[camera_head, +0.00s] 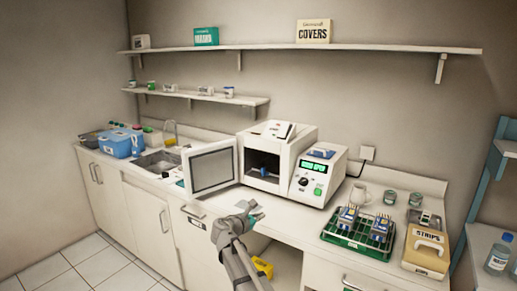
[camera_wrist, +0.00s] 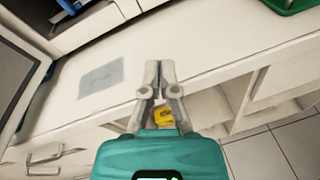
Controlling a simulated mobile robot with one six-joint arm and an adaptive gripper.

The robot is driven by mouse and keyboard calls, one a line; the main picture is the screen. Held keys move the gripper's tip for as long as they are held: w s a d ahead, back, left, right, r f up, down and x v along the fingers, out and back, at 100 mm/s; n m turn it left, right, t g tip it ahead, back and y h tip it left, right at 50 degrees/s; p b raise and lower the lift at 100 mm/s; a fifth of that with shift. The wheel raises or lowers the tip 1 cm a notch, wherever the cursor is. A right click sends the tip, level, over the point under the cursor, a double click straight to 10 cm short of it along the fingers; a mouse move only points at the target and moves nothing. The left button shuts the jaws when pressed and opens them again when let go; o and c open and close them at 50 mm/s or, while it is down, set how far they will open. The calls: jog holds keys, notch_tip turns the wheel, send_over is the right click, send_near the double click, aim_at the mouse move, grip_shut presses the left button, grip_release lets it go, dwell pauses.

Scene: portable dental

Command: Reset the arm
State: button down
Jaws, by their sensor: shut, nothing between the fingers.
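My gripper (camera_head: 247,211) is over the front part of the counter, in front of the white oven-like device (camera_head: 278,158) with its door (camera_head: 212,169) swung open to the left. In the wrist view my gripper (camera_wrist: 159,66) points forward with its fingertips together and nothing between them. A flat grey square (camera_wrist: 101,76) lies on the counter to the left of the fingers. A dark blue item sits inside the open device, and it also shows at the top of the wrist view (camera_wrist: 68,6).
A green rack (camera_head: 358,237) with blue-and-white packs stands on the right of the counter, beside a beige STRIPS box (camera_head: 426,251). A sink (camera_head: 158,162) and blue box (camera_head: 121,143) are on the left. A yellow object (camera_head: 262,267) is below the counter.

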jog(key=s+d+f+m+g+y+p, duration=0.2)
jog(key=s+d+f+m+g, duration=0.15)
jog(key=s+d+m, duration=0.35)
jog(key=s+d+f+m+g+y+p, duration=0.1)
jog(key=s+d+f+m+g+p, duration=0.2)
jog(key=s+d+m, duration=0.4)
jog(key=s+d+m+g+y+p, duration=0.1)
jog(key=s+m+g+y+p, duration=0.1)
jog(key=s+m, duration=0.3)
jog(key=s+d+r+m+g+y+p, duration=0.1)
jog(key=s+m+y, duration=0.4)
jog(key=s, duration=0.5)
jog(key=shift+d+g+p, duration=0.3)
jog(key=shift+g+p, duration=0.3)
jog(key=shift+g, duration=0.75)
jog(key=shift+r, duration=0.1)
